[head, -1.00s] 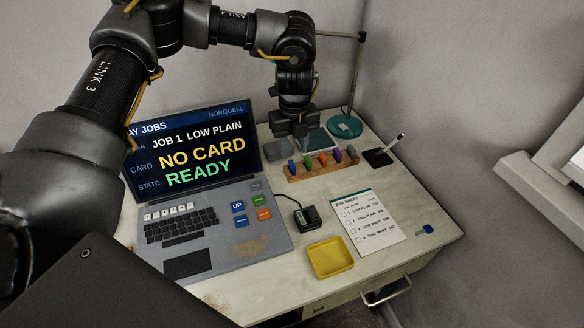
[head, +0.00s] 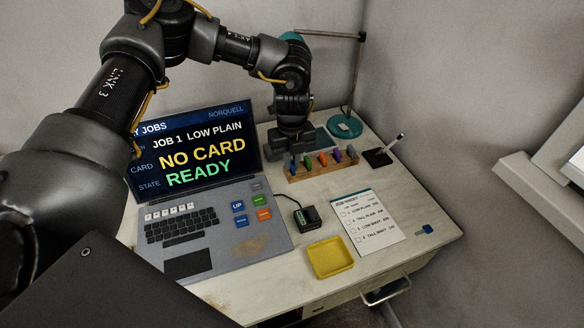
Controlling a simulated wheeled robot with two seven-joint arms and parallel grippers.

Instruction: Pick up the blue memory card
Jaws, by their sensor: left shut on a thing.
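A wooden rack (head: 322,172) near the back of the desk holds a row of upright coloured memory cards. The blue memory card (head: 293,162) is at its left end, partly hidden by my left gripper. My left gripper (head: 292,152) points down over this end of the rack and is shut on the blue card, which looks still seated in its slot. The fingertips are small and partly hard to make out. My right gripper is not in view.
The laptop (head: 215,222) reads NO CARD, READY. A dark card reader (head: 307,217), yellow tray (head: 330,258), job sheet (head: 367,222) and small blue item (head: 424,230) lie in front. A lamp base (head: 344,127) and pen stand (head: 378,157) are near the rack.

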